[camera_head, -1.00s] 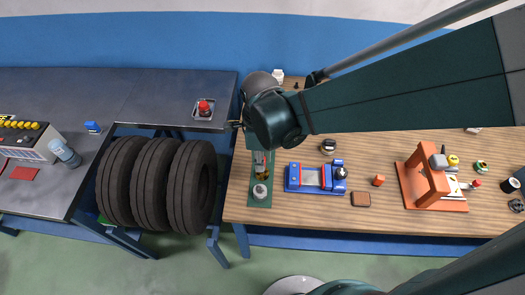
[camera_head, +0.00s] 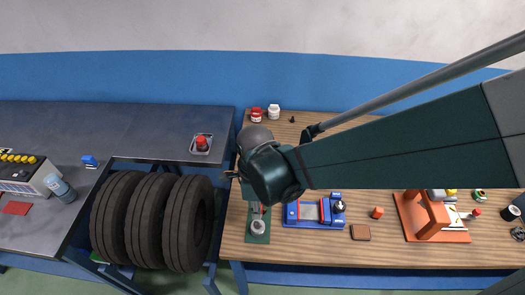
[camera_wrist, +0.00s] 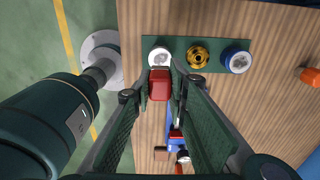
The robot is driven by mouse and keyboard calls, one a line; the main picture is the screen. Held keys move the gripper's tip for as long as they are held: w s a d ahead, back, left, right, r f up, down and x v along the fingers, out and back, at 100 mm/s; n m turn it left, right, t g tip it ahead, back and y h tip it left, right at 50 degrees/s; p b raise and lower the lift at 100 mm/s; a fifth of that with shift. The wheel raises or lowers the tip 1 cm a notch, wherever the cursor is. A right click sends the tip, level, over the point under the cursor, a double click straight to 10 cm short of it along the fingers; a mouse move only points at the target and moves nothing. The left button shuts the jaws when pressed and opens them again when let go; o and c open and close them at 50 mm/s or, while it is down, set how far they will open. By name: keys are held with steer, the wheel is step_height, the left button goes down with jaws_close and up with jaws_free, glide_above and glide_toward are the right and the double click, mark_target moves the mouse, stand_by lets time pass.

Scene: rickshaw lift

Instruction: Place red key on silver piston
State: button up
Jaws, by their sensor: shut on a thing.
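A green plate (camera_wrist: 180,43) carries a row of round pistons. The silver piston (camera_wrist: 159,57) is at the left end in the wrist view. In the head view the silver piston (camera_head: 258,227) is at the near end of the plate. My gripper (camera_wrist: 160,82) is shut on the red key (camera_wrist: 160,88), a red block between its fingertips. In the wrist view the key overlaps the silver piston's lower edge; I cannot tell the height gap. In the head view my arm hides the key.
A gold piston (camera_wrist: 198,56) and a blue-rimmed piston (camera_wrist: 237,61) stand beside the silver one. A blue vise-like tool (camera_head: 315,213) lies right of the plate. Tires (camera_head: 150,220) stand in the gap to the left. An orange press (camera_head: 425,216) stands further right.

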glide_above(258, 226)
steer(key=shift+f, duration=2.15)
steer(key=shift+a+f+b, duration=0.1)
steer(key=shift+f+b, duration=0.35)
steer(key=shift+f, duration=1.6)
steer(key=shift+f, duration=0.2)
steer(key=o, duration=0.9)
steer(key=shift+c, duration=0.2)
steer(key=shift+r, duration=0.2)
steer(key=shift+r+p, duration=0.75)
steer(key=shift+r, duration=5.25)
